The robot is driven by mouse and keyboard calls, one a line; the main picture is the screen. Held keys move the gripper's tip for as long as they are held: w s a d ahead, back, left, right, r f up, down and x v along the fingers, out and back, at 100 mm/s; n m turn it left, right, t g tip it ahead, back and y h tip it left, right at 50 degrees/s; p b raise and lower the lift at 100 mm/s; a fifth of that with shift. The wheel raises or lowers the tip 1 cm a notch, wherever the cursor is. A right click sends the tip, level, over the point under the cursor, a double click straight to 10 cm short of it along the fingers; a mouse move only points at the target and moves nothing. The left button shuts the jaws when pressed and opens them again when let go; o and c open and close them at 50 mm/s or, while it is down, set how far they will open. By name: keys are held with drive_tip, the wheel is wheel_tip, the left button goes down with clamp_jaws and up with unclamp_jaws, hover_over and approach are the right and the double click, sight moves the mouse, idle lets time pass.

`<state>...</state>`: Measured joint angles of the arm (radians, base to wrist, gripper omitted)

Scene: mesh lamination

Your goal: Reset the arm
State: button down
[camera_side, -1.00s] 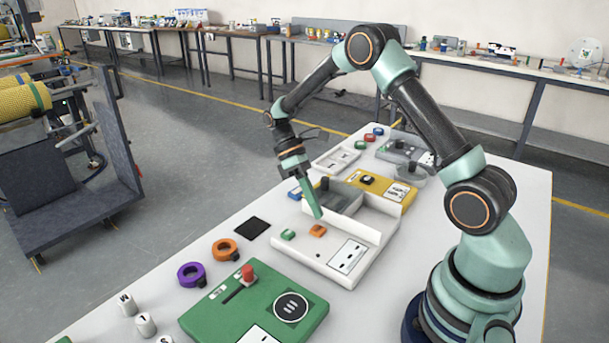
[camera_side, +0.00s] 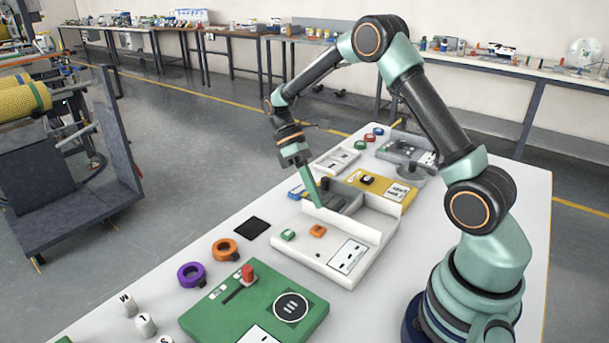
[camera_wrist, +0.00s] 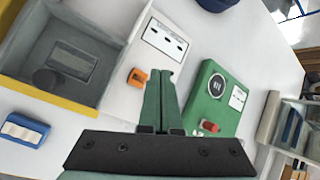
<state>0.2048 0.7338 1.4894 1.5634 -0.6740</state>
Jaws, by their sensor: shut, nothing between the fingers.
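My gripper (camera_side: 315,198) is shut and empty, its green fingers pointing down above the white tray-like fixture (camera_side: 318,259) in the side view. In the wrist view the closed fingers (camera_wrist: 160,80) point up the picture, between an orange block (camera_wrist: 137,78) and a green box. The orange block (camera_side: 318,230) and a green block (camera_side: 288,235) lie on the white fixture. In the wrist view the fingers may hide the green block.
A green box with a red knob (camera_side: 247,272) stands in front. An orange ring (camera_side: 224,250), a purple ring (camera_side: 191,274) and a black square (camera_side: 252,228) lie to the left. A grey bin (camera_side: 343,197) and a yellow box (camera_side: 385,189) stand behind.

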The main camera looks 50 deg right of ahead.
drive_tip(key=s+a+r+m+t, duration=0.2)
drive_tip(key=s+a+r+t, duration=0.1)
drive_tip(key=r+t, duration=0.3)
drive_tip(key=s+a+r+m+t+h, duration=0.1)
drive_tip(key=s+a+r+m+t, duration=0.2)
drive_tip(key=r+t, duration=0.3)
wheel_tip(320, 180, up, 3)
drive_tip(key=shift+s+a+f+t+h, duration=0.2)
drive_tip(key=shift+a+t+h, duration=0.15)
drive_tip(key=shift+a, duration=0.25)
